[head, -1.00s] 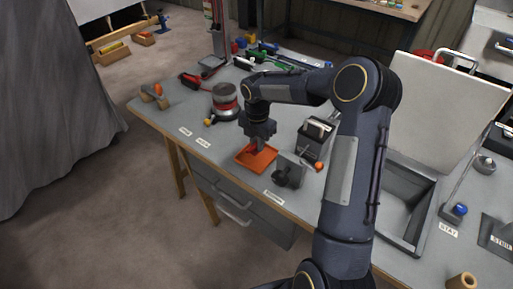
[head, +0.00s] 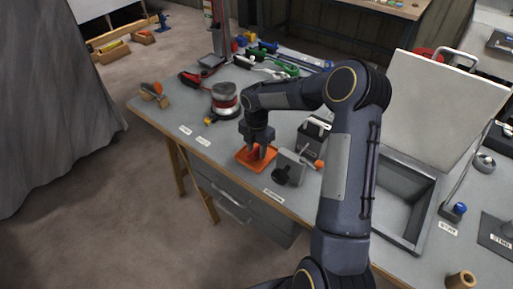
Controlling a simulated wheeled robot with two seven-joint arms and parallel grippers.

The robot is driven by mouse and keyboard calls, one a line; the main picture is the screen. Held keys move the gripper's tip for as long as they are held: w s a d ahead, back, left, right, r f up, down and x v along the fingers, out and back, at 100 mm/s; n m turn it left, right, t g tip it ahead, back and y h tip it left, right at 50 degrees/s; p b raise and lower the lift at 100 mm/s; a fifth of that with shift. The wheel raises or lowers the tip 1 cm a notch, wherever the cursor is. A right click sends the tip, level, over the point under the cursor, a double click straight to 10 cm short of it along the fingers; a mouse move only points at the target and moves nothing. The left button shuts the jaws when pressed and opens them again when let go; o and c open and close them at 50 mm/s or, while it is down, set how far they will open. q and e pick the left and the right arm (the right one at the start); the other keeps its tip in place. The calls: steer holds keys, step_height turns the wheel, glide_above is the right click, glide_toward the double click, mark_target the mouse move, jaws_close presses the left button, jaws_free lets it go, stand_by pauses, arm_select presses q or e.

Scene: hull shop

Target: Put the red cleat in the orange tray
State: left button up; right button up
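The orange tray (head: 243,156) lies flat on the grey bench near its front edge. My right gripper (head: 257,153) points down over the tray, with its fingers low inside the rim. The fingers look spread apart. A small red shape, which seems to be the red cleat (head: 257,155), shows low between and beside the fingers in the tray. The fingers partly hide it, and its outline blends with the tray. My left gripper is out of view.
A grey block with a dark knob (head: 290,167) stands just right of the tray. A dark box (head: 313,136) is behind it. A sunken basin (head: 400,205) lies right. Bare bench extends left of the tray.

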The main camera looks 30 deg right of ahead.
mark_target(256, 148)
steer(key=s+a+r+m+t, duration=0.1)
steer(key=s+r+m, duration=0.15)
steer(key=r, duration=0.65)
steer(key=s+a+r+m, duration=0.1)
steer(key=s+r+m, duration=0.15)
steer(key=r, duration=0.55)
steer(key=s+a+m+t+y, duration=0.2)
steer(key=s+a+m, duration=0.2)
steer(key=s+m, duration=0.5)
steer(key=s+a+m+t+y, duration=0.1)
steer(key=s+a+m, duration=0.4)
steer(key=s+m, duration=0.5)
steer(key=s+t, duration=0.1)
steer(key=s, duration=0.4)
steer(key=shift+a+f+t+y, duration=0.2)
steer(key=shift+f+t+y, duration=0.1)
steer(key=shift+y, duration=0.1)
